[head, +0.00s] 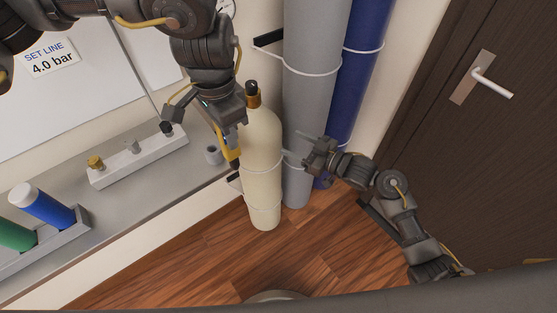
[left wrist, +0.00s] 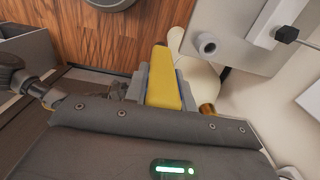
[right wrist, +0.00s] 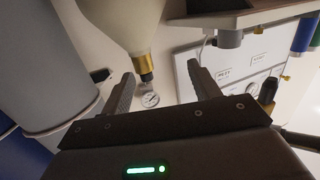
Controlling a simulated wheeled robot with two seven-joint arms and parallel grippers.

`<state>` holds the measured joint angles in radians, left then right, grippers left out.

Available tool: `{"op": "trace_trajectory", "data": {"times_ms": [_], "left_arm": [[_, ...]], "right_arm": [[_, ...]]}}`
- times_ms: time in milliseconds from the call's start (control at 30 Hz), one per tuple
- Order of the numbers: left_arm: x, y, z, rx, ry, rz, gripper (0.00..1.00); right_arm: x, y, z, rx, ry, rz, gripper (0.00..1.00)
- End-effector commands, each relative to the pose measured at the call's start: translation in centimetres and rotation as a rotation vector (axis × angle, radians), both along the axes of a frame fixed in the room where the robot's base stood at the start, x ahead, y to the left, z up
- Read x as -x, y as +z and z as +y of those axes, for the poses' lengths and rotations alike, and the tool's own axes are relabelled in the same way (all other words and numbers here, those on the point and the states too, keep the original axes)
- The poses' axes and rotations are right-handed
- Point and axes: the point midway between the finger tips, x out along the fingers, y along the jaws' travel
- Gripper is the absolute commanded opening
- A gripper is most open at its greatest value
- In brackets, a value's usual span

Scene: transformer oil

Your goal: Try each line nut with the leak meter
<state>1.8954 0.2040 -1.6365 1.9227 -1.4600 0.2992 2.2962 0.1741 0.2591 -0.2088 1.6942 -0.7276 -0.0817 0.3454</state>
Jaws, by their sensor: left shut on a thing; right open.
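My left gripper (head: 229,128) is shut on a yellow tool, likely the leak meter (head: 232,150), beside the cream cylinder. The yellow tool (left wrist: 165,88) fills the space between the fingers in the left wrist view. A white block (head: 140,160) on the shelf carries a brass fitting (head: 95,162), a grey fitting (head: 132,145) and a black fitting (head: 166,128); I cannot tell whether these are the line nuts. My right gripper (head: 292,158) is open and empty, right of the cream cylinder (head: 262,145). The cylinder's brass collar (right wrist: 145,62) shows beyond its fingers.
Grey (head: 312,80) and blue (head: 353,80) cylinders stand strapped to the wall. A grey cup (head: 213,155) sits at the shelf's end.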

Motion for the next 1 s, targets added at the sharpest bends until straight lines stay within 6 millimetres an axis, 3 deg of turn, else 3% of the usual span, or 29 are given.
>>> {"op": "trace_trajectory", "data": {"times_ms": [33, 100, 200, 300, 433, 767, 1000], "left_arm": [[0.0, 0.0, 0.0, 0.0, 0.0, 0.0, 0.0], [0.0, 0.0, 0.0, 0.0, 0.0, 0.0, 0.0], [0.0, 0.0, 0.0, 0.0, 0.0, 0.0, 0.0], [0.0, 0.0, 0.0, 0.0, 0.0, 0.0, 0.0], [0.0, 0.0, 0.0, 0.0, 0.0, 0.0, 0.0], [0.0, 0.0, 0.0, 0.0, 0.0, 0.0, 0.0], [0.0, 0.0, 0.0, 0.0, 0.0, 0.0, 0.0]], "right_arm": [[1.1, 2.6, 1.1, -0.014, 0.06, -0.041, 0.61], [3.2, 5.6, 2.6, -0.031, 0.148, -0.081, 0.61], [6.6, 8.4, 4.2, -0.044, 0.266, -0.11, 0.61], [9.7, 10.0, 5.4, -0.055, 0.361, -0.111, 0.61], [12.5, 10.6, 6.2, -0.066, 0.446, -0.073, 0.61], [12.7, 10.4, 6.7, -0.098, 0.458, -0.008, 0.61], [11.9, 10.5, 10.0, -0.101, 0.459, -0.009, 0.61]]}}
